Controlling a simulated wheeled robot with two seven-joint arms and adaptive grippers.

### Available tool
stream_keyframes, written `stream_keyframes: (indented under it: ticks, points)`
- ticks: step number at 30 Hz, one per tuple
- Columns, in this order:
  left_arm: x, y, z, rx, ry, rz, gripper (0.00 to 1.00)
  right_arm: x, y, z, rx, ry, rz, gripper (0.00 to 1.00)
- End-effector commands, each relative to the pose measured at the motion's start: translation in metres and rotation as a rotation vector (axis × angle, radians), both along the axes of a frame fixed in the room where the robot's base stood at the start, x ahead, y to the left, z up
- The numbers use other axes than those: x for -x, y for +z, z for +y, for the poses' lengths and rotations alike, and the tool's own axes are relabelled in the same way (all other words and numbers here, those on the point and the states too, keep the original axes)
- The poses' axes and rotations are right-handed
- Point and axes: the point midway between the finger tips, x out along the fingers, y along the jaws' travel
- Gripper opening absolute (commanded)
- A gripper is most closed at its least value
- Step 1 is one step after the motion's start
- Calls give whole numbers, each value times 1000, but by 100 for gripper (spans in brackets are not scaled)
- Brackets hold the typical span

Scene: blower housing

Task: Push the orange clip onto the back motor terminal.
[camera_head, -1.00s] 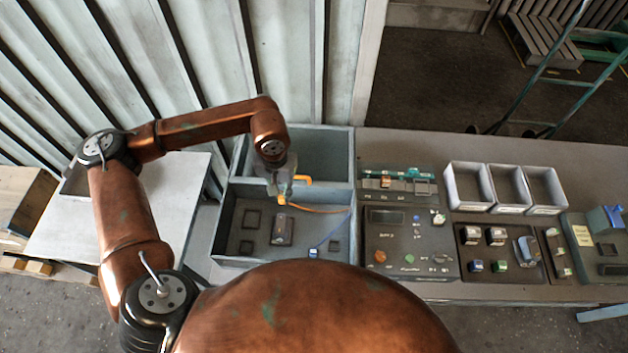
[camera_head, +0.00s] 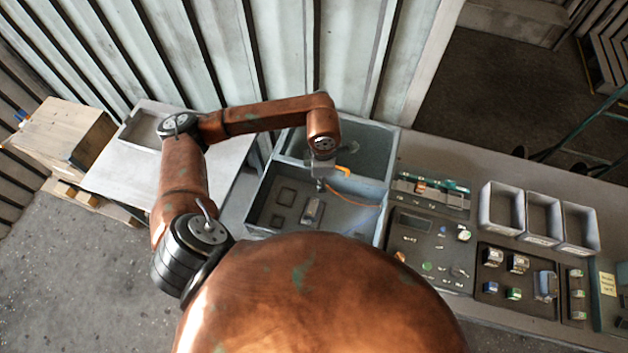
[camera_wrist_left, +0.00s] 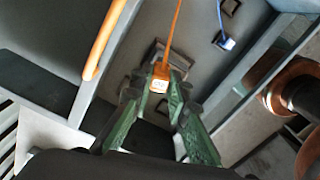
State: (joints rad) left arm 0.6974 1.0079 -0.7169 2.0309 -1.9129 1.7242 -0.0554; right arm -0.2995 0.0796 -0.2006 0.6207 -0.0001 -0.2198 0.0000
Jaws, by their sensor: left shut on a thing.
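The orange clip (camera_wrist_left: 158,84) is between the green fingertips of my left gripper (camera_wrist_left: 160,92) in the left wrist view. My left gripper is shut on it, and an orange wire (camera_wrist_left: 174,35) runs away from it. A dark grey block, seemingly the motor (camera_wrist_left: 152,56), lies just beyond the clip. In the head view my left gripper (camera_head: 320,184) hangs over the front compartment of the grey-blue housing (camera_head: 372,184), near the motor (camera_head: 312,211). The back terminal cannot be made out, and I cannot tell whether the clip touches it. My right gripper is not in view.
A blue clip (camera_wrist_left: 227,43) on a blue wire lies on the housing floor. A yellow-orange bent tube (camera_head: 343,170) stands beside my left gripper. Housing walls surround it. To the right are a parts panel (camera_head: 415,225) and several grey bins (camera_head: 542,215).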

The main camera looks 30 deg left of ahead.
Motion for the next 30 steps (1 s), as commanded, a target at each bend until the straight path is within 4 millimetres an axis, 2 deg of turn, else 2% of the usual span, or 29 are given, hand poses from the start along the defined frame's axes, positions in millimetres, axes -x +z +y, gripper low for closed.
stream_keyframes:
  ticks: [3,9,15,21,30]
  points:
    - [5,1,3,3,302,6,1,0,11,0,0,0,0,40]
    - [11,0,9,4,798,10,1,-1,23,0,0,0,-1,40]
    - [16,-2,15,1,1142,11,1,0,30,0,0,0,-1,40]
    - [17,-4,17,0,1271,10,1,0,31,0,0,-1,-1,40]
    - [17,-22,17,1,1276,11,1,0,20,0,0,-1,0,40]
